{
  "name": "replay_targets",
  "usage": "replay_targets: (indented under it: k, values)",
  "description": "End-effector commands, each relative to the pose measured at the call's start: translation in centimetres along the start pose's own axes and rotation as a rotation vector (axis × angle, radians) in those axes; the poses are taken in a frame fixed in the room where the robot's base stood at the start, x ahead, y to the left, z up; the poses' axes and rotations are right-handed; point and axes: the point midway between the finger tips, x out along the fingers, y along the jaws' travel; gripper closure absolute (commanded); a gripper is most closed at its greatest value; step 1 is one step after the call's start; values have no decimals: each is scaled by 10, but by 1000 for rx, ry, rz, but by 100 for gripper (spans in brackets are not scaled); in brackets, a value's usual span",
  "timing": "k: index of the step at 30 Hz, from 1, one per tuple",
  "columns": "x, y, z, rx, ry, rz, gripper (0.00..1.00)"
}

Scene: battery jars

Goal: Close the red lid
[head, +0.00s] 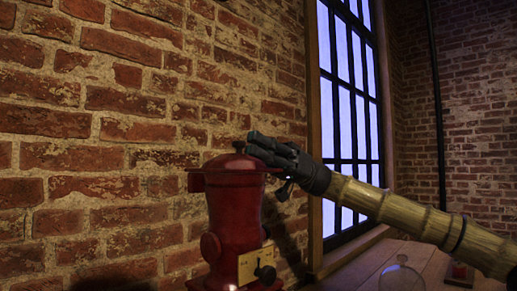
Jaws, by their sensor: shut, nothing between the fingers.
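A tall red jar (236,225) stands in front of the brick wall, left of the window. Its red domed lid (228,164) is at the top of the jar and looks nearly level; I cannot tell whether it is fully seated. A small dark knob shows at the top of the lid, partly behind my fingers. My gripper (253,143) comes in from the right and is shut and empty. Its fingertips are at the upper right of the lid, beside the knob; I cannot tell whether they touch it.
A brass plate (250,265) with a dark lever is on the jar's lower front. A clear glass dome (401,278) and a small red object (460,272) are on the wooden table (345,277) to the right. The brick wall (100,150) is close behind the jar.

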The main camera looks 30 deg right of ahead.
Motion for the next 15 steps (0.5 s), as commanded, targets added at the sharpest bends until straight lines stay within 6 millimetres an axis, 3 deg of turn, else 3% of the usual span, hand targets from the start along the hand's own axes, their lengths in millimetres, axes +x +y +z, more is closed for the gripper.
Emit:
replay_targets:
  k: [7,14,15]
  values:
    - [2,-1,-7,-1,0,1,100]
    - [11,-7,-41,-4,1,5,100]
    - [3,-6,-41,-2,4,8,100]
